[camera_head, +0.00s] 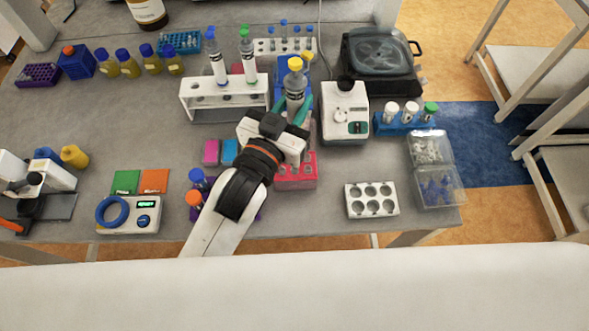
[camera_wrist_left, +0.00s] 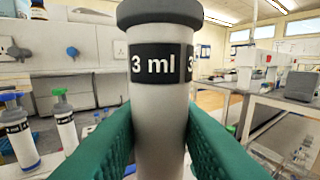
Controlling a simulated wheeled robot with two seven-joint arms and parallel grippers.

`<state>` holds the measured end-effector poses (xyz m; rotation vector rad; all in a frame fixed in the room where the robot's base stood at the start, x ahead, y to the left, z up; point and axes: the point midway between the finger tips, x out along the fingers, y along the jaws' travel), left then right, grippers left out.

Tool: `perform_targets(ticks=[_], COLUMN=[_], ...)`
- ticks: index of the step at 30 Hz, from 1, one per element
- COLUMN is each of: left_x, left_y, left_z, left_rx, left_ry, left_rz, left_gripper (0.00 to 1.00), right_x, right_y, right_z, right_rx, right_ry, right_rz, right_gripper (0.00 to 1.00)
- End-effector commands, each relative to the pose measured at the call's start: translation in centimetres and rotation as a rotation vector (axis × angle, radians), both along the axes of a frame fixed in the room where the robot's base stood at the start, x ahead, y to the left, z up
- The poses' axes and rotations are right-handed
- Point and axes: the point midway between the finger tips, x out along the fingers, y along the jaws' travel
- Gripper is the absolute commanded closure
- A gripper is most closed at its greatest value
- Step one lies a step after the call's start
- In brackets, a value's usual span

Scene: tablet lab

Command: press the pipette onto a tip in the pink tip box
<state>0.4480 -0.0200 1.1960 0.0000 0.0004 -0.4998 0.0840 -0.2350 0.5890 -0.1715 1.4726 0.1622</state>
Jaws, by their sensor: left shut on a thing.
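My left gripper (camera_head: 298,112) is shut on a pipette (camera_head: 295,88) with a yellow top and a dark label. In the left wrist view the pipette (camera_wrist_left: 158,115) stands upright between the green fingers (camera_wrist_left: 158,140), and its label reads 3 ml. The pink tip box (camera_head: 297,180) is on the bench just below the gripper in the head view. The gripper and wrist cover part of the box. The pipette's lower end is hidden, so I cannot tell whether it touches a tip. My right gripper is not in view.
A white rack (camera_head: 225,112) with two more pipettes stands left of the gripper. A white device (camera_head: 345,112) and a black-lidded centrifuge (camera_head: 378,62) stand to the right. A white six-hole tray (camera_head: 371,200) lies front right, with bare bench around it.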

Motion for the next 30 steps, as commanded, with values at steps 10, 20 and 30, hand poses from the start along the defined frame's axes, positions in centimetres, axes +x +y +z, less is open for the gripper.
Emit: perform_targets(ticks=[10,20,30], left_x=[0.0,0.0,0.0], left_y=[0.0,0.0,0.1], left_z=[-0.6,-0.8,-1.6], left_rx=[-0.001,0.0,-0.001], left_ry=[-0.002,-0.001,-0.002], left_rz=[0.0,0.0,0.0], left_gripper=[1.0,1.0,1.0], right_x=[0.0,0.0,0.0], right_y=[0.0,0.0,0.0], right_z=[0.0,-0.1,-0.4], right_rx=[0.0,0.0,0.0], right_ry=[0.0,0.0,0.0], right_rz=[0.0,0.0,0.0], right_gripper=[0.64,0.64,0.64])
